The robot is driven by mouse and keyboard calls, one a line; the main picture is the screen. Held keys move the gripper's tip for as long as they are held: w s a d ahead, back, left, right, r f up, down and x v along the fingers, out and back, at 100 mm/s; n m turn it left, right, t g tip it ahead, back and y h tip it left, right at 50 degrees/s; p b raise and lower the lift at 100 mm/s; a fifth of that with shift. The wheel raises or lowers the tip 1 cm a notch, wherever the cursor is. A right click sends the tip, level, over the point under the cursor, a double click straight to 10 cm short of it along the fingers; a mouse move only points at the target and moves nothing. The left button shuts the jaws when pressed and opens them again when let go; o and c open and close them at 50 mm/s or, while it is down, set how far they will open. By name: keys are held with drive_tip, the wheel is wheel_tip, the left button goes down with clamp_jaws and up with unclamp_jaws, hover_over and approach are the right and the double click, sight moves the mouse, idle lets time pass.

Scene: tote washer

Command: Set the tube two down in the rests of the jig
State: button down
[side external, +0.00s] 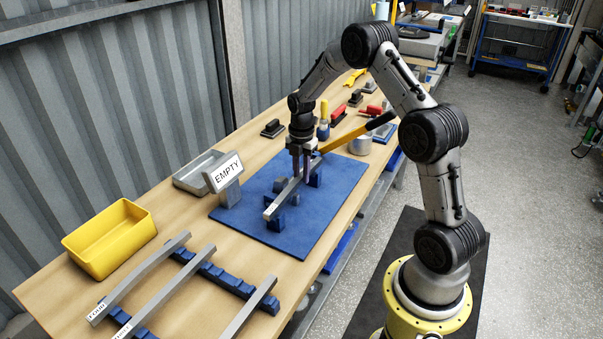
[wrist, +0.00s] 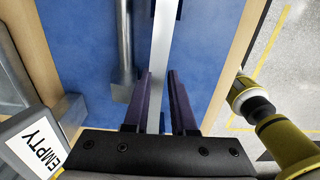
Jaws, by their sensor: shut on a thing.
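My gripper (side external: 302,175) is shut on a grey square tube (side external: 284,198), above the blue mat (side external: 240,205). The tube's near end bears a small white label, too small to read. The jig's blue rests stand under the tube: one (side external: 277,223) below its near end, another (side external: 315,178) by its far end. I cannot tell whether the tube touches them. In the wrist view the tube (wrist: 161,45) runs up the picture from between my fingers (wrist: 160,74), with the mat (wrist: 80,50) behind it.
An EMPTY sign (side external: 227,173) stands beside the mat, with a grey tray (side external: 190,178) behind. A yellow bin (side external: 108,238) is at the left. Several labelled tubes (side external: 165,295) lie on blue racks (side external: 228,280) at front. Tools, including a yellow-handled one (side external: 345,138), lie beyond the mat.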

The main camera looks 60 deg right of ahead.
drive_tip(key=shift+f, duration=0.15)
drive_tip(key=shift+f, duration=0.8)
drive_tip(key=shift+f, duration=0.15)
unclamp_jaws()
idle(0.6)
idle(0.3)
drive_tip(key=shift+r, duration=4.55)
